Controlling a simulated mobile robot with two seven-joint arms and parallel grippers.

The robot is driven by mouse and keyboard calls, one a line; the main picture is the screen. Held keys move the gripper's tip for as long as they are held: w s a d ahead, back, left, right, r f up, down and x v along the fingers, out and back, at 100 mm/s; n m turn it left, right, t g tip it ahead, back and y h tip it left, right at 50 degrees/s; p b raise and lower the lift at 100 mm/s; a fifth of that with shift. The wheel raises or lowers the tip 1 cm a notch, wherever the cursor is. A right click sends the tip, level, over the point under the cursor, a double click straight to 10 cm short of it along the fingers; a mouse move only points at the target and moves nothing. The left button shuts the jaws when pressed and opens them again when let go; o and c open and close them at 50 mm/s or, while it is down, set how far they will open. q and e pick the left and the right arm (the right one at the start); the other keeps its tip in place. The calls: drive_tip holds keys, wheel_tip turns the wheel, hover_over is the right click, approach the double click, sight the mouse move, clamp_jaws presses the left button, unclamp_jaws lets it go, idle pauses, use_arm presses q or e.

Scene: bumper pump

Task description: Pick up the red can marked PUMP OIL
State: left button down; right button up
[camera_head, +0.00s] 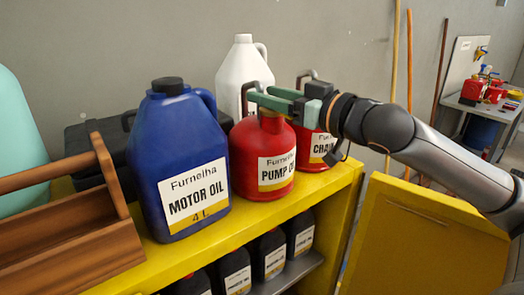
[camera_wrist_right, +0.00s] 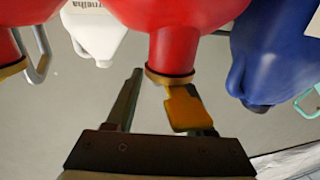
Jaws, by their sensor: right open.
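The red can marked PUMP OIL (camera_head: 264,150) stands upright on the yellow cabinet's top, between the blue MOTOR OIL jug (camera_head: 180,160) and another red can (camera_head: 312,146). My right gripper (camera_head: 262,96) reaches in from the right, its green fingers over the can's top, hiding part of its neck. In the right wrist view, which is upside down, the red can (camera_wrist_right: 172,45) shows its neck, brass-coloured ring and orange flap. The open right gripper (camera_wrist_right: 158,92) has one finger left of the neck and the other partly behind the flap. My left gripper is out of view.
A white jug (camera_head: 243,68) stands behind. A wooden tool carrier (camera_head: 70,240) and dark case (camera_head: 82,145) are at left. Black bottles (camera_head: 268,252) fill the shelf below the yellow cabinet top (camera_head: 215,245). An open yellow door (camera_head: 425,240) is at right.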

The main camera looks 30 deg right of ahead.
drive_tip(key=shift+c, duration=0.3)
clamp_jaws()
idle(0.9)
drive_tip(key=shift+r, duration=0.25)
